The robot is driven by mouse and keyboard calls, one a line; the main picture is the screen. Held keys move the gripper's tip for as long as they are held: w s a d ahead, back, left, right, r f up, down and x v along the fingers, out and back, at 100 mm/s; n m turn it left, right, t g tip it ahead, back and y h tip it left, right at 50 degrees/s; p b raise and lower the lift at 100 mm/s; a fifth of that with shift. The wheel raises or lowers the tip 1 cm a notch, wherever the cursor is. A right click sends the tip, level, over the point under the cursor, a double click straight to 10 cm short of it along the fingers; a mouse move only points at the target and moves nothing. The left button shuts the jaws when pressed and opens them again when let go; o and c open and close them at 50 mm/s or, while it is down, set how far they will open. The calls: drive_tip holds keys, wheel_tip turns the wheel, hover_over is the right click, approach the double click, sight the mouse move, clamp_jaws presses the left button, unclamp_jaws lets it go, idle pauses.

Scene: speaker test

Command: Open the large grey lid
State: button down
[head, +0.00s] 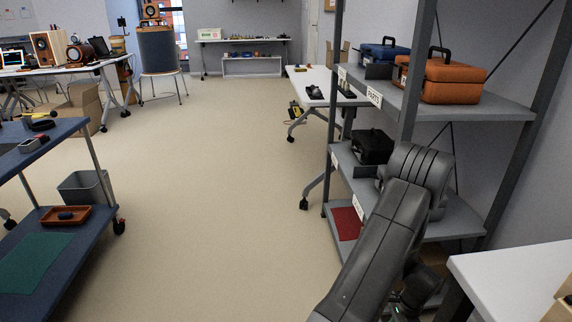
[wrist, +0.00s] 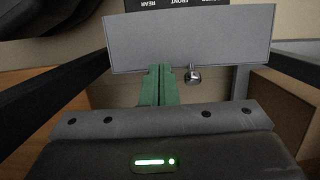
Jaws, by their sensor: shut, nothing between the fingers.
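A wide, flat light grey panel (wrist: 225,40) fills the upper middle of the wrist view. It looks like the large grey lid, but I cannot tell for sure. A small round metal knob or lock (wrist: 193,76) sits at its lower edge. My gripper (wrist: 158,70) has green fingers pressed together with nothing between them. The fingertips overlap the panel's lower edge in the picture, left of the knob; I cannot tell whether they touch it. In the head view my arm covers the gripper, and I cannot make out the lid there.
A dark strip with white lettering (wrist: 178,3) lies beyond the panel. A brown box (wrist: 285,112) is at the right of the wrist view. The grey shelf rack (head: 490,108) holds an orange toolbox (head: 440,80) and a blue toolbox (head: 384,52). Floor (head: 220,200) left of the rack is clear.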

drive_tip(key=b+x, duration=0.1)
drive_tip(key=x, duration=0.2)
drive_tip(key=shift+a+f, duration=0.1)
drive_tip(key=shift+f, duration=0.3)
drive_tip(key=shift+w+d+f+b, duration=0.1)
drive_tip(key=shift+d+f+b, duration=0.15)
drive_tip(key=shift+d, duration=0.65)
drive_tip(key=shift+w+d+f+b, duration=0.1)
drive_tip(key=shift+d+f, duration=0.2)
drive_tip(key=shift+d, duration=0.55)
